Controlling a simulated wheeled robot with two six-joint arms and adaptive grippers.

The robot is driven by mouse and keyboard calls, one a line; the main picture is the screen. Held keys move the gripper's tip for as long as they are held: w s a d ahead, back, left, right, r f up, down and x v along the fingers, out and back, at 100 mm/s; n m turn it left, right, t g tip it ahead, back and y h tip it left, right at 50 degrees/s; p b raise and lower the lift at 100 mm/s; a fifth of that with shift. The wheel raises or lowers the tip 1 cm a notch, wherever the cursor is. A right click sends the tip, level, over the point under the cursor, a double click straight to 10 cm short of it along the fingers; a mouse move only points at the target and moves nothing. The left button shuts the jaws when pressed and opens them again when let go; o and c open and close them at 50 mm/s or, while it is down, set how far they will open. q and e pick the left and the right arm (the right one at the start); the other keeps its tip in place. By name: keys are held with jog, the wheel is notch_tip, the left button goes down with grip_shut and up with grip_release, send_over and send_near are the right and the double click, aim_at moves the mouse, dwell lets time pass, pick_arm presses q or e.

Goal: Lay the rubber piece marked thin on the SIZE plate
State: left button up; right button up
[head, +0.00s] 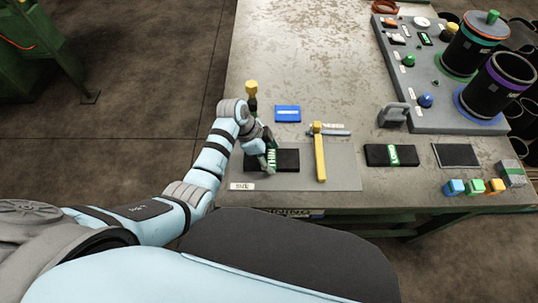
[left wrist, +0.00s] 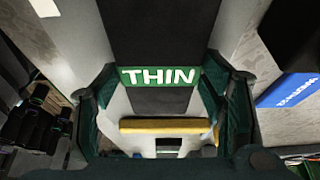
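A black rubber piece (head: 288,160) with a green label lies on the grey plate (head: 345,178) at the table's near left. In the left wrist view its label (left wrist: 160,76) reads THIN. A small white tag (head: 242,186), too small to read, sits at the plate's near left corner. My left gripper (head: 267,160) is down over the piece's label. Its fingers (left wrist: 160,90) flank the label at both edges; whether they press on it is not clear. A second black piece (head: 378,155) with a green label lies right of the plate. My right gripper is out of view.
A blue card (head: 288,114) lies behind. A grey block with a handle (head: 393,115), a dark pad (head: 456,155) and small coloured cubes (head: 475,186) are to the right. The table's back left is clear.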

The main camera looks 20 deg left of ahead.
pick_arm(q)
jog(key=shift+o, duration=1.4)
jog(key=shift+r, duration=0.1)
jog(key=shift+s, duration=0.1)
jog(key=shift+a+r, duration=0.1)
jog(key=shift+r, duration=0.25)
jog(key=p+v, duration=0.2)
jog(key=v, duration=0.9)
jog(key=shift+r+p, duration=0.3)
jog(key=shift+p, duration=0.05)
